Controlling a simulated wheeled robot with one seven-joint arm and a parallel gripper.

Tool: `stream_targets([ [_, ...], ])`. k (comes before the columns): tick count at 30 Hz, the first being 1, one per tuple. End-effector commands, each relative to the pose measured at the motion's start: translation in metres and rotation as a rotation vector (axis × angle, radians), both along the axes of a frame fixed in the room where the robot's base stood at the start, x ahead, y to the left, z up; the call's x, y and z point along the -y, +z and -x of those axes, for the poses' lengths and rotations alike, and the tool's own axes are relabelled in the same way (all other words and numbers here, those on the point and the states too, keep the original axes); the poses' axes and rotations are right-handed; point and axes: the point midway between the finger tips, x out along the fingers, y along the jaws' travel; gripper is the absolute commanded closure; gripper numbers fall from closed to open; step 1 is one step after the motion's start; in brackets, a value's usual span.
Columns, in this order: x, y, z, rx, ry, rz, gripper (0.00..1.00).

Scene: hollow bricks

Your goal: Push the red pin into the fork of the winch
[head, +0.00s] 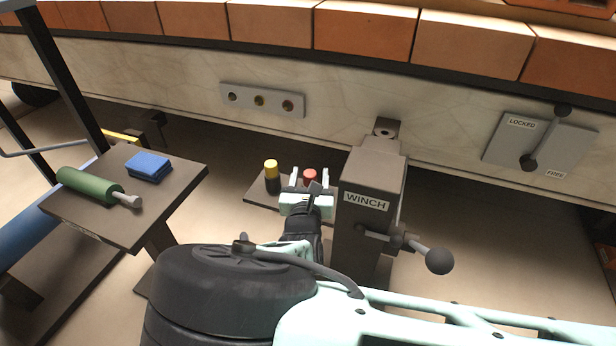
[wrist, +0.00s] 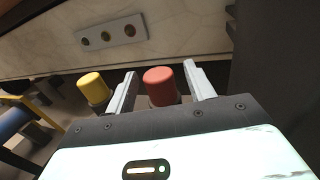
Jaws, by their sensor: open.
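The red pin (head: 310,175) stands on a low dark shelf (head: 256,196) left of the winch; in the wrist view its red cap (wrist: 160,84) shows between my fingers. My gripper (head: 308,178) is open, with one finger on either side of the red cap; I cannot tell whether either touches it. In the wrist view my gripper (wrist: 160,88) has clear gaps beside the cap. The winch (head: 368,200) is a dark post with a WINCH label and a crank ending in a black ball. A bracket with a hole (head: 385,129) sits at its top back; I cannot tell whether this is the fork.
A yellow-capped pin (head: 271,172) stands just left of my gripper. A side table (head: 185,180) at left holds a green roller-like tool (head: 88,185) and a blue sponge-like block (head: 149,166). A plate with three holes (head: 262,100) and a LOCKED/FREE lever plate (head: 540,143) are on the wall.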

Motion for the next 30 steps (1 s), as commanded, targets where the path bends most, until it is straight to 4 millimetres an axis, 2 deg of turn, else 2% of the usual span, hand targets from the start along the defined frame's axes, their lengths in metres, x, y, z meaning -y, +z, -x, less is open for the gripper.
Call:
stream_targets([
  [7, 0.001, 0.001, 0.000, 0.000, 0.003, -0.001, 0.46],
  [8, 0.001, 0.001, 0.000, 0.000, 0.003, -0.001, 0.49],
  [13, 0.001, 0.001, 0.000, 0.000, 0.003, -0.001, 0.96],
  [23, 0.001, 0.004, 0.000, 0.000, 0.003, -0.001, 0.96],
  [26, 0.001, 0.016, 0.000, 0.000, 0.002, -0.002, 0.96],
  [30, 0.000, 0.047, 0.000, 0.000, 0.002, -0.003, 0.96],
])
